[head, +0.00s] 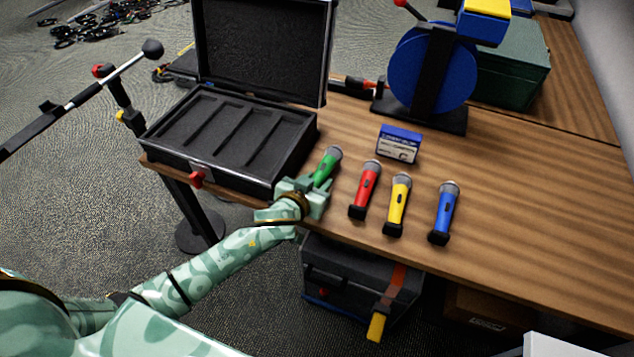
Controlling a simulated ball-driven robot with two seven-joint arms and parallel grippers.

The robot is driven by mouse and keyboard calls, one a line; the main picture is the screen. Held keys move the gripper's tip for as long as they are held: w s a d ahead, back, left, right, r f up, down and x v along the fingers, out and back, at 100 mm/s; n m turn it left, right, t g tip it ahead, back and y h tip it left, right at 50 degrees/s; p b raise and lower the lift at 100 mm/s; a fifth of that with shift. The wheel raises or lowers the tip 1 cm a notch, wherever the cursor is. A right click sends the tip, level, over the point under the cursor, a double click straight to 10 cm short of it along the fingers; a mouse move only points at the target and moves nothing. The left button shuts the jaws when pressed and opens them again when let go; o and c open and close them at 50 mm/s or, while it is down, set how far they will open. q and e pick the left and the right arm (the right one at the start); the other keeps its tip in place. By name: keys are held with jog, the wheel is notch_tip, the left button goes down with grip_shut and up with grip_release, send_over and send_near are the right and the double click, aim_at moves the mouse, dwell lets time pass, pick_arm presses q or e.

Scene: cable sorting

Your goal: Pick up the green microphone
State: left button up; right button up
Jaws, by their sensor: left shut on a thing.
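The green microphone (326,166) is on the left side of the wooden table, just right of the open black case. Its silver head points up and to the right. My left gripper (315,188) is shut on the lower part of its green body, and the fingers hide its bottom end. I cannot tell whether the microphone touches the table or is slightly above it. My right gripper is not in view.
Red (366,188), yellow (398,205) and blue (445,212) microphones lie to the right. The open case (225,168) with empty slots is at left. A small blue-and-white box (399,144) and blue cable reel (425,75) stand behind. The table's right is clear.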

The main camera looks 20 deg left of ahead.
pick_arm(q)
jog(key=s+a+r+n+y+p, duration=0.1)
jog(key=s+a+r+p, duration=0.2)
jog(key=s+r, duration=0.35)
jog(key=s+a+r+p, duration=0.25)
jog(key=s+r, duration=0.25)
jog(key=s, duration=0.3)
jog(key=w+d+r, duration=0.1)
jog(key=r, duration=0.7)
jog(key=w+d+r, duration=0.2)
jog(key=r, duration=0.6)
jog(key=shift+w+d+r+p, duration=0.2)
jog(key=shift+w+r+p, duration=0.1)
jog(key=shift+r+p, duration=0.05)
